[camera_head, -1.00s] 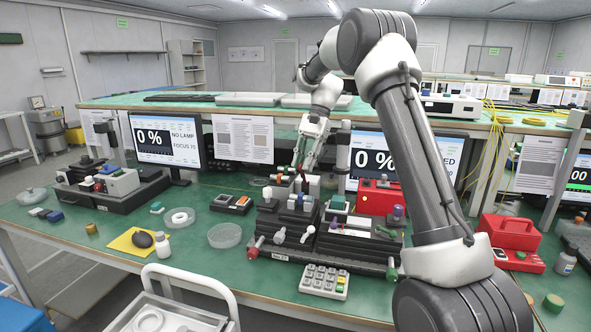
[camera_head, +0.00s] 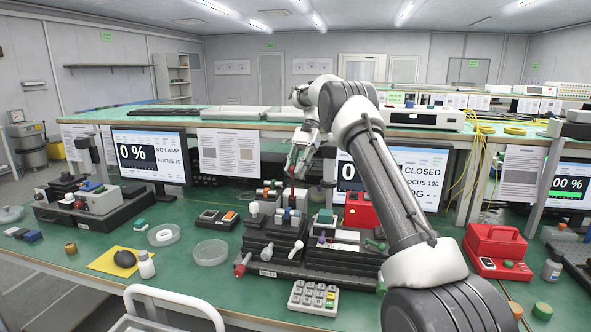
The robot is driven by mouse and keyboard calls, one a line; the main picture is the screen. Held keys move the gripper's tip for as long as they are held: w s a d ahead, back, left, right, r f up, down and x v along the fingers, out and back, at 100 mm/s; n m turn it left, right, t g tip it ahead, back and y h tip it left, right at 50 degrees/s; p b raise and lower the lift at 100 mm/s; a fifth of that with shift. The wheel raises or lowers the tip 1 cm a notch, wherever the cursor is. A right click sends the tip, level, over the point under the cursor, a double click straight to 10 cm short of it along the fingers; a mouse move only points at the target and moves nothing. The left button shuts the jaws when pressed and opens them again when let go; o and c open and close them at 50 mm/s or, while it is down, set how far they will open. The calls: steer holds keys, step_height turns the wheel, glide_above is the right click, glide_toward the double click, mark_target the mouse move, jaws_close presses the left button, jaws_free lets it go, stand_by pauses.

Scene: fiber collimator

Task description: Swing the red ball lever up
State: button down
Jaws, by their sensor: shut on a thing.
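My gripper (camera_head: 292,177) is small in the view, pointing down over the back of the black stage assembly (camera_head: 262,247) on the green bench. It is shut on a thin dark red upright piece (camera_head: 292,197), which looks like the red lever. Its ball is not clear, being small and partly hidden by the fingers. White and grey blocks (camera_head: 265,206) stand beside it on the assembly. A separate red ball-ended knob (camera_head: 240,270) sticks out at the assembly's front left, apart from my gripper.
A keypad (camera_head: 313,297) lies in front of the assembly. A red box (camera_head: 360,211) stands behind it at right, near a monitor partly hidden by my arm. A clear round dish (camera_head: 211,252) and a left monitor (camera_head: 150,157) stand on the left.

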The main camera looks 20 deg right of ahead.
steer(key=shift+a+f, duration=0.1)
steer(key=shift+f, duration=0.1)
steer(key=c, duration=1.3)
jaws_free()
steer(key=shift+r, duration=0.1)
steer(key=shift+r, duration=0.1)
